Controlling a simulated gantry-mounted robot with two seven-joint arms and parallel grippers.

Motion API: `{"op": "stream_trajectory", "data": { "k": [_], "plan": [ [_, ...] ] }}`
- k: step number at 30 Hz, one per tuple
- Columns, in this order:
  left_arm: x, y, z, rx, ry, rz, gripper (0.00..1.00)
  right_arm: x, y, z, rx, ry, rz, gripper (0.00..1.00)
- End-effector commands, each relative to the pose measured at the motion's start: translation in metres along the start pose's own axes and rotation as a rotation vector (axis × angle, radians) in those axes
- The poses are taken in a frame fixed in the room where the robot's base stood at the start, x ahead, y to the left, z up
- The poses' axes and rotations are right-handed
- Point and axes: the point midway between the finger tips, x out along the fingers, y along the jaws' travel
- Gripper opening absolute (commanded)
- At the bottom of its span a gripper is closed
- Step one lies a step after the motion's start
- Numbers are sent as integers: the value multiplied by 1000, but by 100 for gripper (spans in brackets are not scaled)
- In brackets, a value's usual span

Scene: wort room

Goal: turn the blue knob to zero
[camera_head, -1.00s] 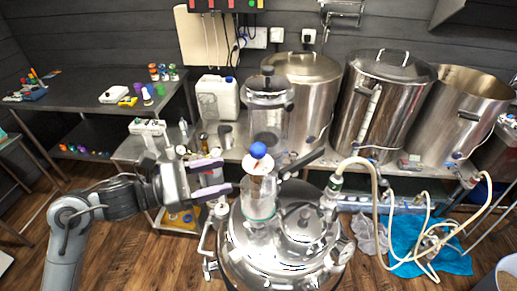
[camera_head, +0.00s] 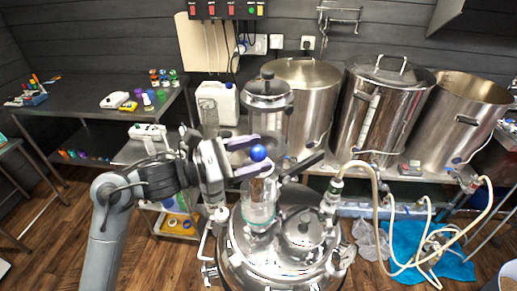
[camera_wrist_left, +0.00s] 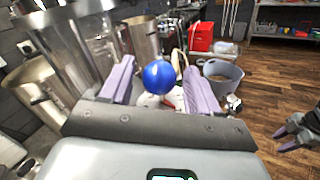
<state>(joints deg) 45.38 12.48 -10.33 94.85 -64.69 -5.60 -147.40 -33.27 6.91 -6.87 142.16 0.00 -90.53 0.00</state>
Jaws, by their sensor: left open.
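In the left wrist view the knob (camera_wrist_left: 159,77) shows between the two purple fingers (camera_wrist_left: 155,82), with gaps on both sides. I cannot tell whether a finger touches it. Any marking for zero is not readable. In the left wrist view, my right gripper (camera_wrist_left: 293,138) shows partly at the right edge.
A hose (camera_head: 377,205) runs from a valve on the vessel to the right. Large steel pots (camera_head: 383,110) stand on the bench behind. A side table (camera_head: 75,97) is at the left.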

Motion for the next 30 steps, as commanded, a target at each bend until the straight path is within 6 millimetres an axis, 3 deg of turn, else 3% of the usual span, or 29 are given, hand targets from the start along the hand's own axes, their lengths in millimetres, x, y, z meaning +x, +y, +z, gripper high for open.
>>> {"op": "stream_trajectory", "data": {
  "k": [6,15,25,30],
  "plan": [
    [12,0,0,0,-1,0,61,-3,0,-1,0,0,0,43],
    [13,0,0,0,0,0,60,-2,0,-1,0,0,0,43],
    [13,0,0,0,0,-1,10,-2,0,-1,0,0,0,43],
    [13,-1,-2,2,4,7,10,2,0,0,0,0,0,43]
  ]
}}
